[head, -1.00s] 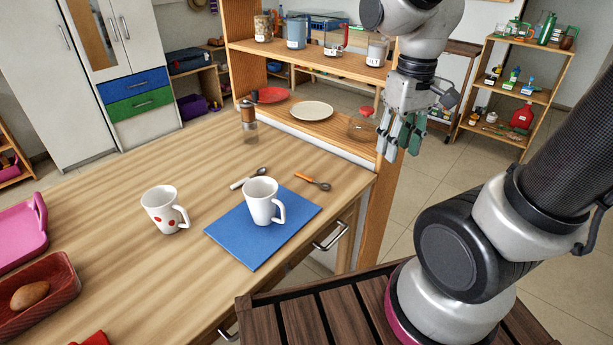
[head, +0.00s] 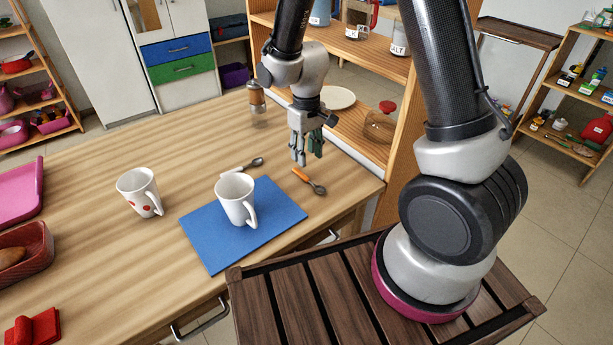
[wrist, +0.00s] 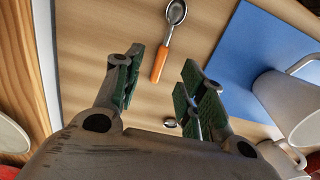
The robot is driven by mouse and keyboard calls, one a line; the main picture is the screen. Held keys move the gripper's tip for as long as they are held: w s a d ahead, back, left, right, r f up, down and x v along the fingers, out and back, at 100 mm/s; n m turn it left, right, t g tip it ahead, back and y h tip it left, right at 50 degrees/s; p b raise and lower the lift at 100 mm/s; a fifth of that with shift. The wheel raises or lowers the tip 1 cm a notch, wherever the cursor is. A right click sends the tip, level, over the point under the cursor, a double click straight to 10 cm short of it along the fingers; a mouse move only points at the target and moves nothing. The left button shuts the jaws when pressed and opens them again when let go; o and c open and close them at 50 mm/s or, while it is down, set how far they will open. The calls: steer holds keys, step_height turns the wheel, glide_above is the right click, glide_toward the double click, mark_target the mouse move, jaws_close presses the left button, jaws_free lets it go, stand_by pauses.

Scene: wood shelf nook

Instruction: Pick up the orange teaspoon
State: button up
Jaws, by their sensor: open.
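The orange teaspoon (head: 308,181) lies on the wooden table (head: 110,240), near its right edge and just beyond the blue mat (head: 205,250). It has an orange handle and a metal bowl. In the wrist view the teaspoon (wrist: 163,50) lies ahead of the fingers, its handle end toward the gap between them. My gripper (head: 305,155) is above the table, close to the handle end, with its fingers pointing down. In the wrist view my gripper (wrist: 155,85) is open, with green pads apart and nothing between them.
A white-handled spoon (head: 243,166) lies left of the teaspoon. A white mug (head: 236,200) stands on the mat, and a dotted mug (head: 139,192) stands to its left. A grinder (head: 256,97) stands behind. The wooden shelf (head: 385,80) rises at the table's back right.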

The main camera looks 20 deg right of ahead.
mark_target(307, 178)
steer(key=f, duration=0.7)
steer(key=shift+s+a+f, duration=0.15)
steer(key=shift+s+f, duration=0.15)
steer(key=shift+f, duration=0.05)
jaws_close()
